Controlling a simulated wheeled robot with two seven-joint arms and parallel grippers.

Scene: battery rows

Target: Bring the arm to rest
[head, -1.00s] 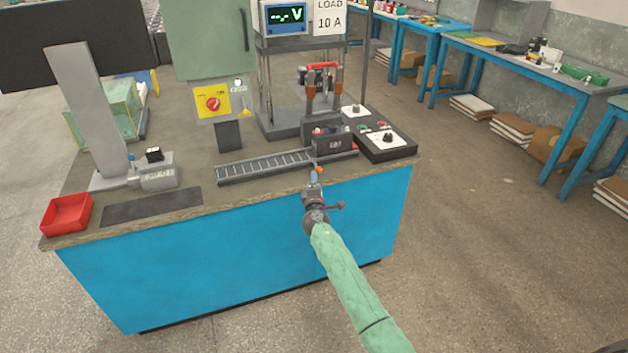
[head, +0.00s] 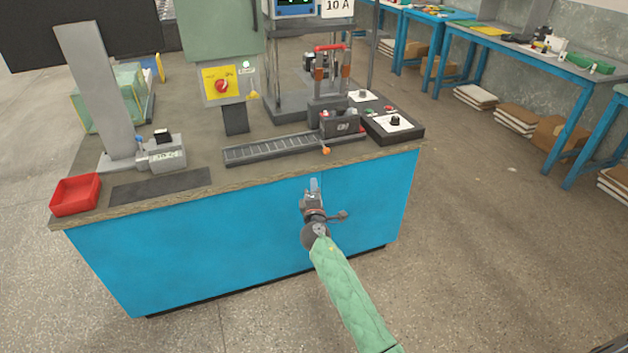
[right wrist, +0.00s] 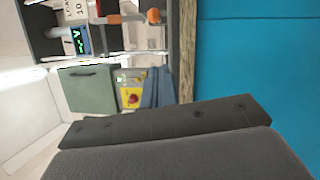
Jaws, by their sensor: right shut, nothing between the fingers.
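My right arm in its green sleeve comes up from the bottom of the head view. Its gripper (head: 314,186) is shut and empty, in front of the workbench's blue front panel (head: 250,230) and just below the bench's front edge. In the right wrist view the dark gripper body fills the lower part, with the blue panel (right wrist: 255,55) to the right and the bench edge (right wrist: 187,60) beside it. My left gripper is not in view.
On the bench are a roller track (head: 275,150) with a dark battery block (head: 341,123), a control box (head: 394,126), a red tray (head: 75,195), a black mat (head: 160,186) and a grey-green cabinet (head: 220,30). Floor to the right of the bench is clear (head: 480,220).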

